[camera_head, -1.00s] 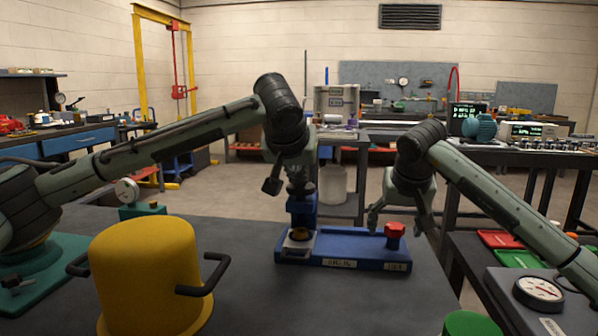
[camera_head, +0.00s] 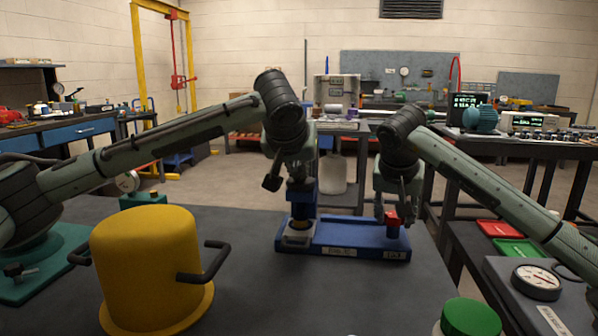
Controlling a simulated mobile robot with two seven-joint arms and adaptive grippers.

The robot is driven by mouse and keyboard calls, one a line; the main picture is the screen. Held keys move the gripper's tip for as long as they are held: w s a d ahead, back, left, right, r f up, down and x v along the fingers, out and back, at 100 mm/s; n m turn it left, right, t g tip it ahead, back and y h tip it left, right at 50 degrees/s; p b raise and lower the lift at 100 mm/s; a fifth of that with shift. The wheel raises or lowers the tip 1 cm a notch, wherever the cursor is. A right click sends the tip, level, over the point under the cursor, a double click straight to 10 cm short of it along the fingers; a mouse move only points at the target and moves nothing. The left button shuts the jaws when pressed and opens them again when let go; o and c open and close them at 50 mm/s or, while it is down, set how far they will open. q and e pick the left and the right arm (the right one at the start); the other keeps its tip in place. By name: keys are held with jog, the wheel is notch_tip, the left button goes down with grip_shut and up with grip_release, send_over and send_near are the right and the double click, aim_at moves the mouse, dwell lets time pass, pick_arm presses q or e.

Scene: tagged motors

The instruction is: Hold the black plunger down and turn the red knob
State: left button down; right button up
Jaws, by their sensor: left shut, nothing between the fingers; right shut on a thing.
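A blue fixture base (camera_head: 345,232) sits on the dark table. A dark blue upright part (camera_head: 303,200) stands at its left end, above a metal block (camera_head: 298,238). My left gripper (camera_head: 299,186) is shut and empty, pointing down at the top of that upright part. The black plunger cannot be made out; my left gripper covers that spot. The red knob (camera_head: 393,219) is at the right end of the base. My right gripper (camera_head: 392,213) is over it from above, shut on it, its fingers at the knob's sides.
A large yellow cylinder (camera_head: 147,262) with black handles stands at the front left. A green round cap (camera_head: 470,318) is at the front right. A dial gauge (camera_head: 537,281) and red and green trays (camera_head: 516,250) lie further right. The table's front middle is clear.

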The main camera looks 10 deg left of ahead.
pick_arm(q)
jog(key=shift+s+f, duration=0.1)
jog(key=shift+f, duration=0.2)
pick_arm(e)
jog(key=m+h, duration=0.1)
jog(key=m, duration=0.1)
jog(key=m+g+h, duration=0.1)
jog(key=m, duration=0.1)
jog(key=m+h, duration=0.1)
jog(key=m, duration=0.1)
jog(key=shift+w+a+r, duration=0.15)
jog(key=shift+w+a, duration=0.05)
jog(key=shift+a, duration=0.05)
jog(key=m+g+h, duration=0.1)
jog(key=m, duration=0.2)
jog(key=m+g, duration=0.2)
jog(key=m, duration=0.1)
jog(key=shift+w+a+h, duration=0.15)
jog(key=shift+h, duration=0.25)
jog(key=o, duration=1.2)
